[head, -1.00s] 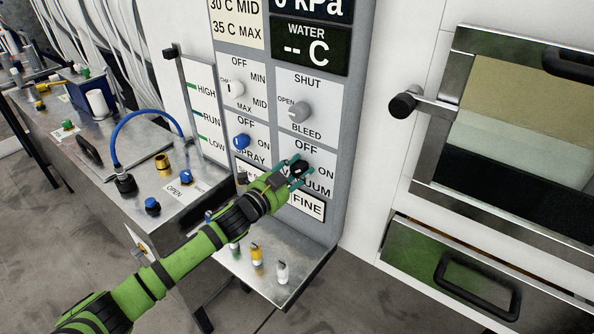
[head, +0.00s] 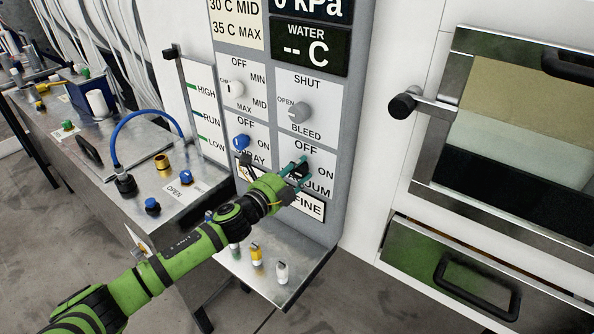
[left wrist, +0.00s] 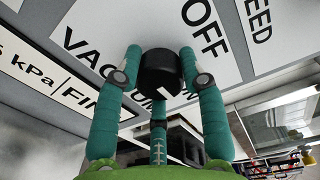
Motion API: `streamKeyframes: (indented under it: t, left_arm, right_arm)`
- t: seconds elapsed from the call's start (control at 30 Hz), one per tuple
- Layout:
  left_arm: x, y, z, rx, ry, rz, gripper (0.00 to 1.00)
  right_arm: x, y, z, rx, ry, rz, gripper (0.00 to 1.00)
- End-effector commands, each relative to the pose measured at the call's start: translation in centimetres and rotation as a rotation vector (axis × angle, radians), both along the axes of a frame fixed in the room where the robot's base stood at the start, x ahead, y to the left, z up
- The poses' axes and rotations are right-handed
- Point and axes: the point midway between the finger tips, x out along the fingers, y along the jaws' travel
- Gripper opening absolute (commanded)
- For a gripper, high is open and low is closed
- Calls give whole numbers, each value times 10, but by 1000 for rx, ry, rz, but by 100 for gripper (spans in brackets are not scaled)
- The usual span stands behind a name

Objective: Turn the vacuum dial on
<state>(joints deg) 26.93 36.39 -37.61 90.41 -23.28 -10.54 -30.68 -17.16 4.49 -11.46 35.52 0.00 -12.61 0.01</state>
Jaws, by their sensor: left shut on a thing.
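The vacuum dial is a black knob (head: 300,171) on the panel's lower right plate, with OFF above it, ON to its right and VACUUM below. In the left wrist view the dial (left wrist: 160,72) shows a short white mark on its side; its exact setting is hard to tell. My left gripper (head: 297,169) is at the panel, its teal fingers closed around the dial. In the left wrist view the fingers of this gripper (left wrist: 160,66) lie on both sides of the knob. My right gripper is not in view.
The bleed knob (head: 299,112) is above, and the blue spray knob (head: 241,142) is to the upper left. A small metal shelf (head: 300,285) with several valves juts out below. A chamber door with a black-knobbed handle (head: 403,105) is to the right.

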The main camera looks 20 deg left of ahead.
Motion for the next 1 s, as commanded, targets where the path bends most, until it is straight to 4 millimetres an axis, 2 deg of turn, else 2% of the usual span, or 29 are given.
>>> streamKeyframes:
  t: [0.57,0.6,0.63,0.67,1.0]
  left_arm:
    - [1,2,1,36,-14,4,8]
    - [1,2,1,36,-14,4,44]
    - [1,2,1,36,-14,4,56]
    - [1,2,1,36,-14,4,64]
    - [-1,1,0,32,-12,1,64]
  right_arm:
    - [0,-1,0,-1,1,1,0]
    - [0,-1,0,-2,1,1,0]
    - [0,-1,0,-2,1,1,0]
    - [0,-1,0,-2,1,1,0]
    - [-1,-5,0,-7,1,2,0]
